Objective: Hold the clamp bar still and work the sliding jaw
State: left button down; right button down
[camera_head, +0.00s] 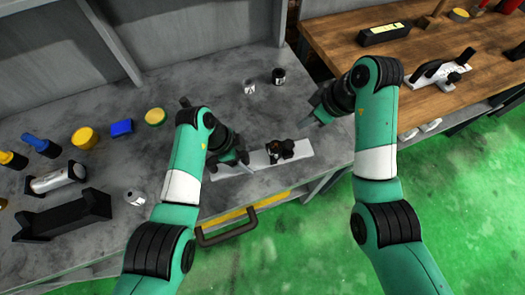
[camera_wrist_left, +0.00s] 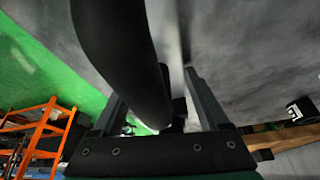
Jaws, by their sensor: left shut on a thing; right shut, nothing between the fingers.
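The clamp bar (camera_head: 301,150) is a pale, flat strip lying near the front edge of the grey bench in the head view. The dark sliding jaw (camera_head: 281,150) sits on it, right of its middle. My left gripper (camera_head: 241,160) is at the left part of the bar, shut on the clamp. In the left wrist view a thick black part (camera_wrist_left: 120,50) of the clamp fills the space by the fingers, with the pale bar behind. The exact contact is hidden. My right gripper (camera_head: 316,109) is shut and empty, above and right of the sliding jaw, apart from it.
Two small cans, one white (camera_head: 249,87) and one black (camera_head: 278,76), stand behind the clamp. A drawer handle (camera_head: 228,232) juts out below the bench edge. A wooden table (camera_head: 340,40) stands right.

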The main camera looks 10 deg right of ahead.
dwell(0.4)
pick_arm(q)
grip_release()
jog(key=shift+r, duration=0.1)
jog(key=v, duration=1.2)
